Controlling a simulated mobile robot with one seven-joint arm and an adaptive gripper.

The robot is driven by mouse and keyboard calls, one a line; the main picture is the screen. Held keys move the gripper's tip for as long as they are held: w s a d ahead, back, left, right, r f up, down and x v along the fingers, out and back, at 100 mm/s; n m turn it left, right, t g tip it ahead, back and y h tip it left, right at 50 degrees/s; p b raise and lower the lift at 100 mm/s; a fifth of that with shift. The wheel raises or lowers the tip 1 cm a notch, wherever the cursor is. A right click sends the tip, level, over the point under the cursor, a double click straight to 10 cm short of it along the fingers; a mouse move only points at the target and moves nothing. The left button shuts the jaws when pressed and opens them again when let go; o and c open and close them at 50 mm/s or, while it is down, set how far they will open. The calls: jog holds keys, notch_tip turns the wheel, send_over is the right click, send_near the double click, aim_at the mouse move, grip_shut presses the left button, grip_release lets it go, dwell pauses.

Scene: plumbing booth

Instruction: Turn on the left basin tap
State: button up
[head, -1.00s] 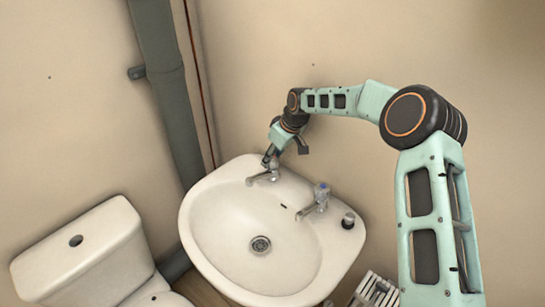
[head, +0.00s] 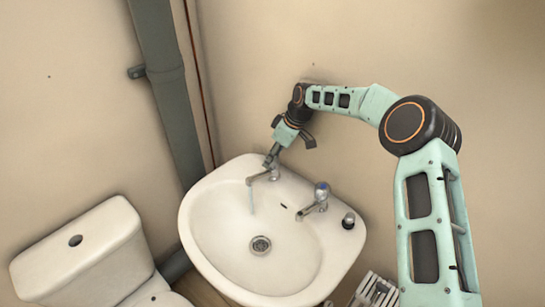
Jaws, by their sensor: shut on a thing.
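The left basin tap (head: 263,175) stands at the back left of the white basin (head: 215,232). The handle itself is mostly hidden by the fingers. The right tap (head: 315,199), with a blue mark on top, stands apart from my gripper, and no water shows at its spout.
A small dark-topped item (head: 348,220) sits on the basin's right rim. A toilet (head: 85,258) is at the lower left. A grey pipe (head: 168,90) runs down the corner behind the basin. A white slatted object (head: 374,290) is at the lower right.

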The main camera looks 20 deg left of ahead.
jog(key=o, duration=1.2)
jog(key=shift+c, duration=0.2)
notch_tip(320, 180, up, 10)
